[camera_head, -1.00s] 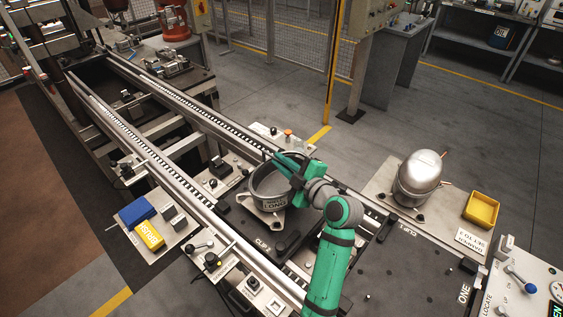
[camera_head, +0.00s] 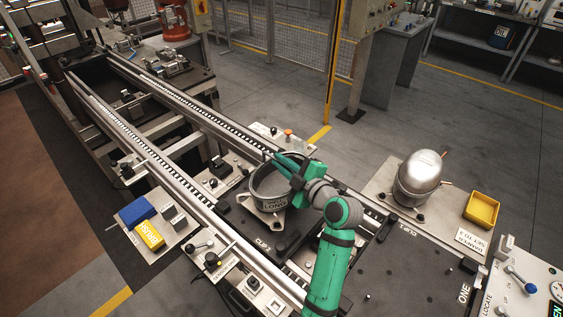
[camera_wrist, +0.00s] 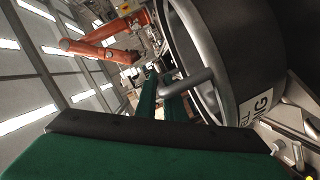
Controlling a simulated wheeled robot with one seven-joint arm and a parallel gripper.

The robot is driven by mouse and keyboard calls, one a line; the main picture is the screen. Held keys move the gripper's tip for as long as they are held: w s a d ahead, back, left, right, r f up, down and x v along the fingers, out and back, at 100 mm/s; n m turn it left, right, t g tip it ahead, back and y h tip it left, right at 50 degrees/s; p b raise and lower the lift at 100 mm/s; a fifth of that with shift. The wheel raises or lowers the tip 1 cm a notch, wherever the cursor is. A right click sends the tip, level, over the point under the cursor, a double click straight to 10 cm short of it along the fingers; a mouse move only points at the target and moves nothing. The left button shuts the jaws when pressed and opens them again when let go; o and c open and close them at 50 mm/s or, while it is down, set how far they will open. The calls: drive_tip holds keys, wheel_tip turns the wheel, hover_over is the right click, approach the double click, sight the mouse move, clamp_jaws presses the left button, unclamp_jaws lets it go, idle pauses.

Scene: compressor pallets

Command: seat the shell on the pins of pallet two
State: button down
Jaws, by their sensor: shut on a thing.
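The shell (camera_head: 266,192) is an open grey cup with a white label and flat feet. It stands upright over the dark plate of pallet two (camera_head: 247,236), beside the marking CLIP 2. The pins under its feet are hidden, so I cannot tell whether it sits fully down. My gripper (camera_head: 285,165) is at the shell's far right rim, shut on the shell. In the wrist view the green fingers (camera_wrist: 162,98) are at the shell's wall (camera_wrist: 240,50), by a short grey tube that sticks out of it.
A closed compressor (camera_head: 421,175) stands on a side plate at the right, near a yellow bin (camera_head: 481,209). Pallet one (camera_head: 420,270) lies at the front right. Conveyor rails (camera_head: 150,155) flank the pallets. A blue block and a yellow brush (camera_head: 149,235) lie on the left shelf.

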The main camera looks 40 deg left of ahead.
sight(281, 187)
drive_tip(key=shift+f, duration=1.5)
idle(0.5)
drive_tip(key=c, duration=1.8)
unclamp_jaws()
drive_tip(key=shift+f, duration=0.3)
drive_tip(key=v, duration=1.1)
drive_tip(key=shift+r, duration=0.25)
drive_tip(key=shift+a, duration=0.15)
